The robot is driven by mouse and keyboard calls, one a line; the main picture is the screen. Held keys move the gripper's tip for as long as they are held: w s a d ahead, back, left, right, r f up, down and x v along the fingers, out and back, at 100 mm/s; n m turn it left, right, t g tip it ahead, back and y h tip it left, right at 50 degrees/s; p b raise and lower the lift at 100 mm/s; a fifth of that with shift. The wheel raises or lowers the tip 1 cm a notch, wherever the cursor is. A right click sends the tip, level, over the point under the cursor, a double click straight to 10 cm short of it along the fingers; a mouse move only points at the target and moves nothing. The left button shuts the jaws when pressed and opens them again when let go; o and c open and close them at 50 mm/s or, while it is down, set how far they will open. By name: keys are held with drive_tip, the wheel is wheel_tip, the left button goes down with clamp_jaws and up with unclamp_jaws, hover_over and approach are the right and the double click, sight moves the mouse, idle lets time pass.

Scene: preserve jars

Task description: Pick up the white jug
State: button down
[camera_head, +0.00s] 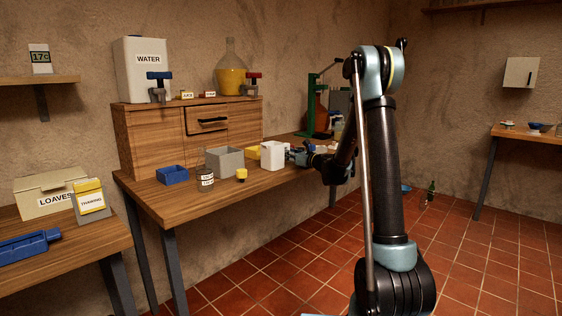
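A white jug-like container (272,156) stands upright near the front edge of the wooden workbench (254,185). My gripper (291,156) is just to the right of it, pointing left at its side. The fingertips are very close to the container or overlap it in the picture; I cannot tell whether they touch. The fingers are small and dark, and I cannot tell whether they are open or shut. Any handle on the container's far or right side is hidden.
Left of the container stand a grey open box (225,160), a yellow piece (241,174), a labelled glass jar (205,180) and a blue tray (172,175). A yellow object (253,152) sits close behind it. A green press (316,105) stands farther right.

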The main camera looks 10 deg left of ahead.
wheel_tip(320, 180, up, 10)
drive_tip(key=shift+r, duration=0.1)
idle(0.5)
drive_tip(key=c, duration=2.2)
unclamp_jaws()
clamp_jaws()
